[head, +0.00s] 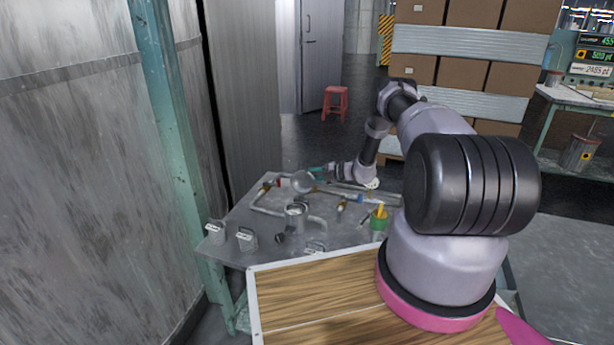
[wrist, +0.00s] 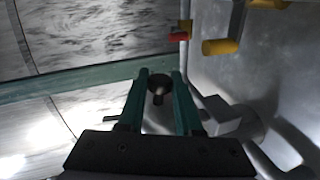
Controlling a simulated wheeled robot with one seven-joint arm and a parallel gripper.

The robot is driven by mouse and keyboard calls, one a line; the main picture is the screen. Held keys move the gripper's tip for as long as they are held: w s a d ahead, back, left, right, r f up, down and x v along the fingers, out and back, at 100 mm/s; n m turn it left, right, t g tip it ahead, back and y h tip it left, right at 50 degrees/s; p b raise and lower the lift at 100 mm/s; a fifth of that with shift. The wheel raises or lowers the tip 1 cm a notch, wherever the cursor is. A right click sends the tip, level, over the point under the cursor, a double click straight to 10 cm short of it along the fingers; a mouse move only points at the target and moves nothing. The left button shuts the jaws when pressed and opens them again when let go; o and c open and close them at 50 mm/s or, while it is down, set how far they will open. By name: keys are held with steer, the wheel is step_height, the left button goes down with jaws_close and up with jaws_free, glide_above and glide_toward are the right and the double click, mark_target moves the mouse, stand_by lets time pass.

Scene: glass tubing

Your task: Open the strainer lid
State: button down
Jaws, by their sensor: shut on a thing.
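The strainer (head: 295,214) is a grey cylinder in the pipework on the metal table. A round grey lid-like disc (head: 303,182) stands tilted above and behind it, next to my gripper (head: 316,173). In the wrist view, the teal fingers of my gripper (wrist: 160,76) are closed in on a dark round knob on a short stem (wrist: 158,86), which looks like the lid's handle. The disc appears raised off the strainer body, but whether it is still joined to it I cannot tell. The knob is hidden in the head view.
Grey pipes (head: 265,202) with red, yellow and blue fittings run around the strainer. Loose grey parts (head: 246,238) stand at the table's left front. A green cup (head: 379,219) holds something yellow at the right. A teal post (head: 170,120) and wall stand close on the left.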

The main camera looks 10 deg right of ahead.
steer(key=shift+d, duration=0.1)
stand_by(0.3)
steer(key=c, duration=0.6)
jaws_free()
steer(key=v, duration=1)
steer(key=shift+s+d, duration=0.2)
steer(key=shift+d, duration=0.15)
